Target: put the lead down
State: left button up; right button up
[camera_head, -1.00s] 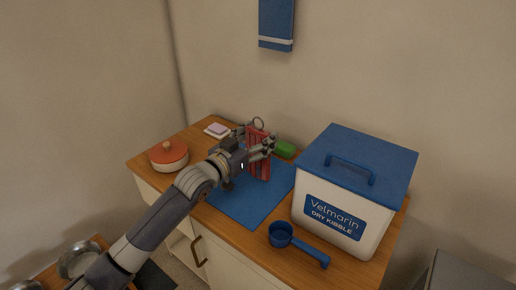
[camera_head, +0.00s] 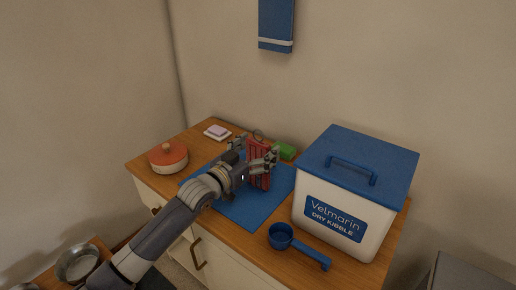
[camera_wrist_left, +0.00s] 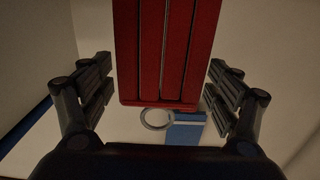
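The lead (camera_head: 259,176) is a red folded bundle of straps with a metal ring (camera_wrist_left: 157,118). In the head view it is upright over the blue mat (camera_head: 236,205); I cannot tell whether its lower end touches the mat. My left gripper (camera_head: 256,150) is around it with fingers spread. In the left wrist view the lead (camera_wrist_left: 167,50) lies between the fingers, with a clear gap on each side. The gripper's body hides part of the lead in the head view. My right gripper is not in view.
A white kibble bin (camera_head: 345,215) with a blue lid and a blue scoop (camera_head: 297,245) are to the right. A green block (camera_head: 286,150) is behind the lead. A blue cloth (camera_head: 276,25) hangs above.

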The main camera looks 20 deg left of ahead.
pick_arm(q)
jog(key=shift+r, duration=0.15)
jog(key=p+v, duration=0.1)
jog(key=v, duration=1.1)
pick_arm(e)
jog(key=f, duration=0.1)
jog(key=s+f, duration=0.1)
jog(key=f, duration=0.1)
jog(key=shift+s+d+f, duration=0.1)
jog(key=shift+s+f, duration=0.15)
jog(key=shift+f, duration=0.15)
